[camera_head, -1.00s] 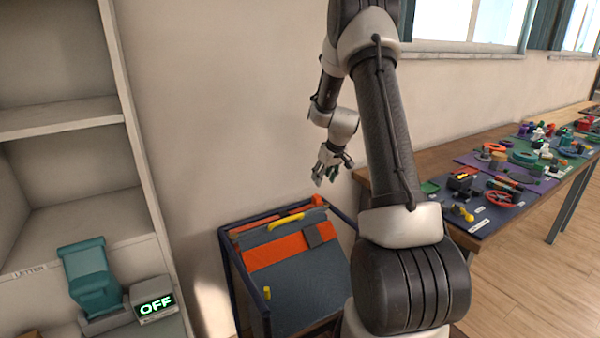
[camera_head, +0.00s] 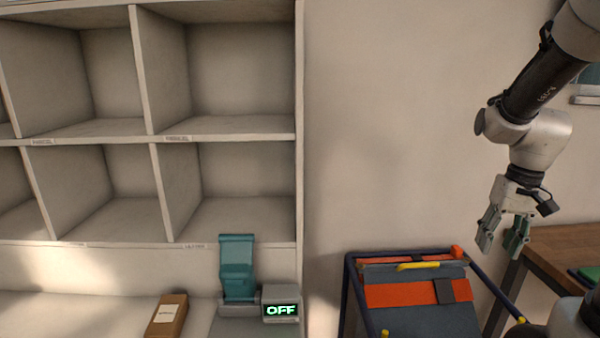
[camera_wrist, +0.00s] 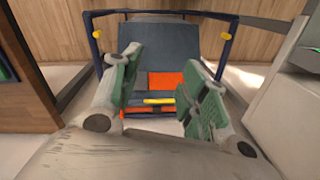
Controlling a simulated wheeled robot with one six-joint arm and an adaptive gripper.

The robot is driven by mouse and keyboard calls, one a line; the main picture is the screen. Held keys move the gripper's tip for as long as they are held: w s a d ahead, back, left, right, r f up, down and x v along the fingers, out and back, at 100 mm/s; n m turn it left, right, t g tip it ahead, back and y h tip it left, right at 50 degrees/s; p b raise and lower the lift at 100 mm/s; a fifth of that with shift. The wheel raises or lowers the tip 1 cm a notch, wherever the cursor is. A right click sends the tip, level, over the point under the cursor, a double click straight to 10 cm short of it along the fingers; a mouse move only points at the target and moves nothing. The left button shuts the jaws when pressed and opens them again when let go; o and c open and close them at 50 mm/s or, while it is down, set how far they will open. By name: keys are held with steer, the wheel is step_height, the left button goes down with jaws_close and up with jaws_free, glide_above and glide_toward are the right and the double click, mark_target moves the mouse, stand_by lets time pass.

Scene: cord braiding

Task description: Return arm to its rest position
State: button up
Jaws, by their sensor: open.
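My gripper (camera_head: 505,245) hangs at the right of the head view, fingers pointing down, open and empty. It is in the air, above and to the right of a dark blue framed cart (camera_head: 350,290). In the wrist view my gripper (camera_wrist: 160,90) shows two spread fingers with green pads and nothing between them. The same cart also shows beyond the fingers in the wrist view (camera_wrist: 165,45), with its orange band and yellow handle. My arm reaches down from the upper right corner of the head view.
A beige shelf unit (camera_head: 300,150) with empty compartments fills the left. A teal device (camera_head: 237,270), a box reading OFF (camera_head: 281,305) and a brown box (camera_head: 167,315) sit on its lower ledge. A wooden table (camera_head: 570,245) stands at the right. The wall between is bare.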

steer(key=s+a+r+n+t, duration=0.2)
steer(key=s+a+r+t, duration=0.2)
steer(key=s+r, duration=0.5)
steer(key=shift+s+a+r+n+h, duration=0.35)
steer(key=shift+s+a, duration=0.5)
steer(key=shift+s, duration=0.45)
